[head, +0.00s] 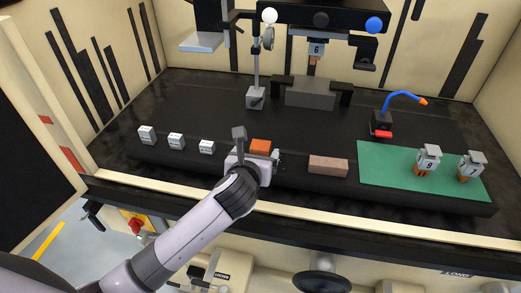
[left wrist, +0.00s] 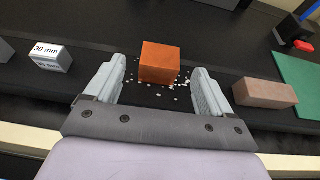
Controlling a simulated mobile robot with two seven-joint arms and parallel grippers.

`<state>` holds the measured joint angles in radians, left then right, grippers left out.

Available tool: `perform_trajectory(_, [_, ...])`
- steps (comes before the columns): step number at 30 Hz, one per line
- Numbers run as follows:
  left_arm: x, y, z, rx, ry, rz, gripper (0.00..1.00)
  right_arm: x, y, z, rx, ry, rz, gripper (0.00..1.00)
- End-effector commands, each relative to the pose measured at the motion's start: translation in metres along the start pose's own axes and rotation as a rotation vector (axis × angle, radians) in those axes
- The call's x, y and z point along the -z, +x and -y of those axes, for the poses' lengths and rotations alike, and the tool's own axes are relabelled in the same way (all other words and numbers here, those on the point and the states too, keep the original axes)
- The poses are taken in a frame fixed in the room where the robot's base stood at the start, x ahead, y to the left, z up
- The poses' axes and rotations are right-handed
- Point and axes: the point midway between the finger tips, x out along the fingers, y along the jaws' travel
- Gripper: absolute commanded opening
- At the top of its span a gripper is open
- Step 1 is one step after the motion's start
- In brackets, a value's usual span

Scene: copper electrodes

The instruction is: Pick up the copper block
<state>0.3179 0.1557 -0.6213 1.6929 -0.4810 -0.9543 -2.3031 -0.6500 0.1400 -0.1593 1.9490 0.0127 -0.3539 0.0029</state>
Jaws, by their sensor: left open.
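The copper block (head: 261,146) is a small orange-brown block on the dark bench, just beyond my left gripper. In the left wrist view the copper block (left wrist: 160,62) sits ahead of and between the two grey fingers, with bench showing on both sides of it. My left gripper (head: 256,160) is open and empty; it also shows in the left wrist view (left wrist: 155,85). Small pale chips lie on the bench around the block. The head view hides part of the block's near side behind the gripper. My right gripper is not in view.
A brownish-pink block (head: 328,166) lies to the right. A green mat (head: 385,165) holds two numbered electrodes (head: 428,161), (head: 470,167). White labelled blocks (head: 176,141) stand at the left. A grey vise-like block (head: 310,93) and a blue-hosed fixture (head: 382,122) stand behind.

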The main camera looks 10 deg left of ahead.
Motion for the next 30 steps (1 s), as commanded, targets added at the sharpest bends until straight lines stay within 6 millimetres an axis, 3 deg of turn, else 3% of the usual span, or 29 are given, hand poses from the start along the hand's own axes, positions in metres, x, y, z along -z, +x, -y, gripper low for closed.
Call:
perform_trajectory(9, [-0.002, 0.034, 0.000, 0.000, -0.002, -0.001, 0.83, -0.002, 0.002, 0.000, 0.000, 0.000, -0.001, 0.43])
perform_trajectory(18, [-0.002, 0.037, 0.000, 0.000, -0.002, -0.001, 0.83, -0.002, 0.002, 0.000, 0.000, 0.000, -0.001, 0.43])
perform_trajectory(19, [-0.002, 0.037, 0.000, 0.000, -0.002, -0.001, 0.80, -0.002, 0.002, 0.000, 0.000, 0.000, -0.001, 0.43])
perform_trajectory(20, [-0.002, 0.037, 0.000, 0.000, -0.002, -0.001, 0.70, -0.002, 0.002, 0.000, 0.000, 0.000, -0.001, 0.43])
perform_trajectory(26, [-0.002, 0.037, 0.000, 0.000, -0.002, -0.001, 0.05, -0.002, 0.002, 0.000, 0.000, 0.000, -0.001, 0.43])
perform_trajectory(27, [-0.002, 0.037, 0.000, 0.000, -0.002, -0.001, 0.00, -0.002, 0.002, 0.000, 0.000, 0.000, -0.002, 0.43])
perform_trajectory(30, [-0.006, 0.037, 0.001, 0.003, -0.003, 0.007, 0.00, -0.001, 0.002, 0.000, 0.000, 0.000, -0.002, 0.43])
